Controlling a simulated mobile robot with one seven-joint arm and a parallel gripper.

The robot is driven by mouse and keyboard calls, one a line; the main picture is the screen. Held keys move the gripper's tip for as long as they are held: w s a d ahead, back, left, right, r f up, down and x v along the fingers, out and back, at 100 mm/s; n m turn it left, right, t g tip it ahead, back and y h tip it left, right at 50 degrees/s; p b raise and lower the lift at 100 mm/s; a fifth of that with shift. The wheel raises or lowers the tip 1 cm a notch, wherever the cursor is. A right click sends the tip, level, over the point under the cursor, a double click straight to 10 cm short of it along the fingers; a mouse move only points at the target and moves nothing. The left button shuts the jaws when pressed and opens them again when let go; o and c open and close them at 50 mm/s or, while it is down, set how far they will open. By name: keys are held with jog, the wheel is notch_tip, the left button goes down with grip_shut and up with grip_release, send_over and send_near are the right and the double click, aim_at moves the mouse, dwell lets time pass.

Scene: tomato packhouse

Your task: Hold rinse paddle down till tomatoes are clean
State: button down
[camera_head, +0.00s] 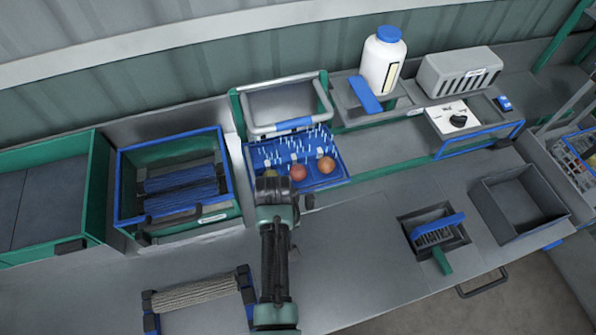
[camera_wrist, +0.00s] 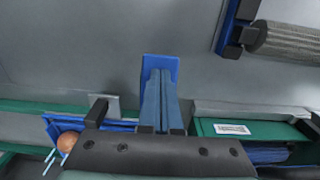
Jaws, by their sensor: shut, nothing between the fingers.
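Tomatoes sit on a blue pegged rinse rack (camera_head: 340,179): a red one (camera_head: 298,172), an orange-red one (camera_head: 326,165), and a yellowish one (camera_head: 270,174) partly behind my gripper (camera_head: 275,190). A tomato (camera_wrist: 68,142) also shows at the lower left of the wrist view. A flat blue plate, apparently the rinse paddle (camera_wrist: 160,62), lies under my fingertips in the wrist view. My gripper's fingers (camera_wrist: 160,74) are shut, with nothing between them, and overlap the plate; whether they press it is unclear. My gripper hides this spot in the head view.
A pale tubular frame (camera_head: 290,78) stands over the rack. Left are a blue-rimmed brush bin (camera_head: 226,165) and a roller (camera_head: 195,294). Right are a white bottle (camera_head: 382,62), a dial box (camera_head: 455,120) and an inset brush (camera_head: 437,230).

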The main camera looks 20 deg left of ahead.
notch_tip(320, 180, up, 6)
jog(key=p, duration=0.6)
jog(key=shift+r+p, duration=0.1)
jog(key=shift+p, duration=0.2)
